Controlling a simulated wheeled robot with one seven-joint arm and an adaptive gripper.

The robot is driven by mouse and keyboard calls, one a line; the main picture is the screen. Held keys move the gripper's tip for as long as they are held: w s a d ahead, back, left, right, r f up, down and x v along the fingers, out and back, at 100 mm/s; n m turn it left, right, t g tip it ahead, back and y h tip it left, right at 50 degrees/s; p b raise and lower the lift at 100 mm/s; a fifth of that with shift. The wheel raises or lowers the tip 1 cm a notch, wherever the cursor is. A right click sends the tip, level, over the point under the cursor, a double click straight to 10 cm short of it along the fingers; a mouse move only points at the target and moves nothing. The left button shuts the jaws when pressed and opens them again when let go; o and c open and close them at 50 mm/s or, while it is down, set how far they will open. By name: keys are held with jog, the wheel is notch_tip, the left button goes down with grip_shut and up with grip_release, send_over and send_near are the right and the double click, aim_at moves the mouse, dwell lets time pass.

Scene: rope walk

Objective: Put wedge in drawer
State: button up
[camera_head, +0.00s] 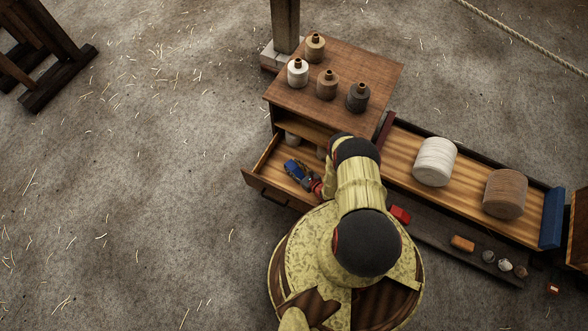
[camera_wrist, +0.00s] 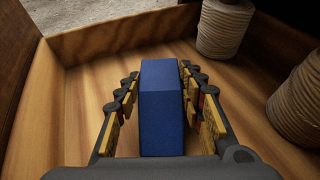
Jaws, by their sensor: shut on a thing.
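The wedge, a blue block (camera_wrist: 163,105), stands between the fingers of my gripper (camera_wrist: 160,88) in the wrist view. The fingers are shut on its two sides. Around it are the wooden floor and walls of the open drawer (camera_wrist: 70,105). In the head view my gripper (camera_head: 303,172) is over the pulled-out drawer (camera_head: 262,182) of the wooden cabinet, with a blue piece at its end. My arm hides the drawer's right part. I cannot tell whether the block touches the drawer floor.
Spools (camera_wrist: 222,28) stand in the drawer beside the block. Several bottle-shaped cones (camera_head: 327,85) stand on the cabinet top (camera_head: 378,72). To the right, a long wooden tray (camera_head: 470,195) holds two thick rope coils (camera_head: 434,162). The floor at left is open.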

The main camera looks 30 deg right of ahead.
jog(key=shift+r, duration=0.1)
jog(key=o, duration=1.3)
jog(key=shift+c, duration=0.2)
jog(key=shift+s+d+r, duration=0.1)
jog(key=shift+s, duration=0.05)
jog(key=p+v, duration=0.3)
jog(key=v, duration=0.7)
jog(key=shift+p+v, duration=0.45)
jog(key=shift+v, duration=0.35)
